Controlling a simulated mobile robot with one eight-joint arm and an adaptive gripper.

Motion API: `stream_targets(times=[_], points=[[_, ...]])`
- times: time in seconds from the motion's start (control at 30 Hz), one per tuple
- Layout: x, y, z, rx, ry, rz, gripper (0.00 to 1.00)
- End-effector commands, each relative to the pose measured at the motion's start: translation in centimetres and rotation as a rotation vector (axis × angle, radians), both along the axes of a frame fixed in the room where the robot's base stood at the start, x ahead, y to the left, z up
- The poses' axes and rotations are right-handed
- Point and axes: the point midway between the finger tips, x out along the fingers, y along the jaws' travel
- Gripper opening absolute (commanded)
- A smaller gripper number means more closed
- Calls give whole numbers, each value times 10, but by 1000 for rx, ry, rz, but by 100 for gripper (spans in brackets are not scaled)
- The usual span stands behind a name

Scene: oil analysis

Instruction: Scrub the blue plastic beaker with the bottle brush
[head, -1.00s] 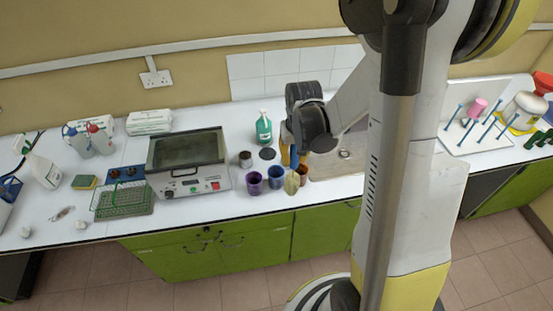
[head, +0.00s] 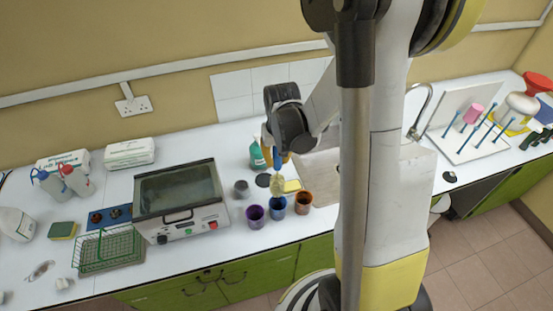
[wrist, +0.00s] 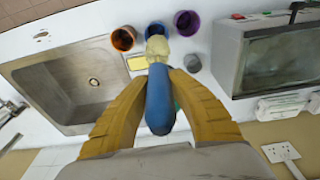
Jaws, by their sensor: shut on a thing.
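The blue plastic beaker (head: 276,207) stands upright on the white counter, between a purple and an orange-brown beaker. It also shows in the wrist view (wrist: 155,30), partly covered by the brush head. My gripper (wrist: 160,74) has yellow fingers shut on the blue handle of the bottle brush (wrist: 160,105). In the head view, my gripper (head: 275,160) holds the brush with its cream bristles (head: 277,183) pointing down. The bristle tip is close to the far rim of the blue beaker. I cannot tell whether it touches the rim.
The purple beaker (head: 254,216) and orange-brown beaker (head: 302,203) stand close on either side. A grey container (head: 241,189), a green bottle (head: 257,157) and a yellow item (head: 292,186) are near. The water bath (head: 180,200) stands left. The sink is right, partly behind my arm.

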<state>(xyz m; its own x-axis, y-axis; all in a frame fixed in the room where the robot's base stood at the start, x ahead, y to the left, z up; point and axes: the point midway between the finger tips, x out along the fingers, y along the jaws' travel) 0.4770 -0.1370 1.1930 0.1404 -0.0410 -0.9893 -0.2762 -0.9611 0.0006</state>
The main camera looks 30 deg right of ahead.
Motion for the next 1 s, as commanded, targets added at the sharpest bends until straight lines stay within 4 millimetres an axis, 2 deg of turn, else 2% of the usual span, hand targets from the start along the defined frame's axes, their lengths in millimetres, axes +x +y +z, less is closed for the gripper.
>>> stream_targets(times=[0.27,0.8,1.0], points=[[0,0,-20,0,0,0,0],[0,0,-81,0,0,0,0],[0,0,-98,0,0,0,0]])
